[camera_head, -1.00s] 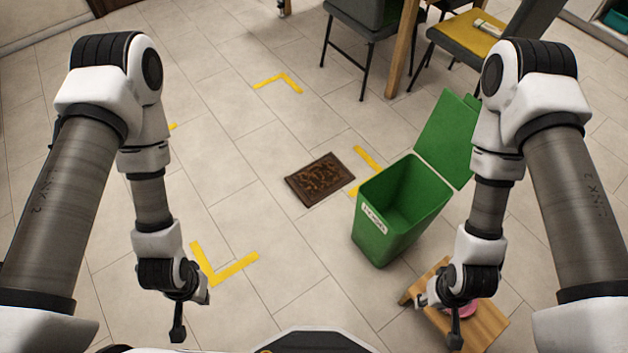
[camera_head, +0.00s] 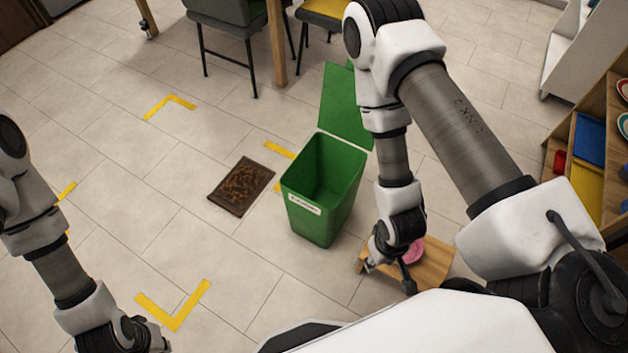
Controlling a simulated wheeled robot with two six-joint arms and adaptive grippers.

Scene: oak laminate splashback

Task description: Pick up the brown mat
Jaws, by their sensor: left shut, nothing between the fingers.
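The brown mat (camera_head: 241,187), dark with a patterned middle, lies flat on the tiled floor, left of the green bin. Nothing covers it. My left gripper (camera_head: 158,343) is at the bottom left edge, partly cut off by the frame. It is shut and empty, well apart from the mat, nearer to me and to its left. My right gripper (camera_head: 390,275) hangs over or in front of a small wooden stool, right of the bin. Its fingers are too small and dark to tell open from shut.
The green bin (camera_head: 318,218) stands with its lid open, just right of the mat. The small wooden stool (camera_head: 435,265) bears a pink item (camera_head: 412,251). Chairs (camera_head: 228,48) and a table leg stand behind. Shelves (camera_head: 590,150) are at right. Yellow tape corners (camera_head: 175,312) mark the floor, otherwise clear at left.

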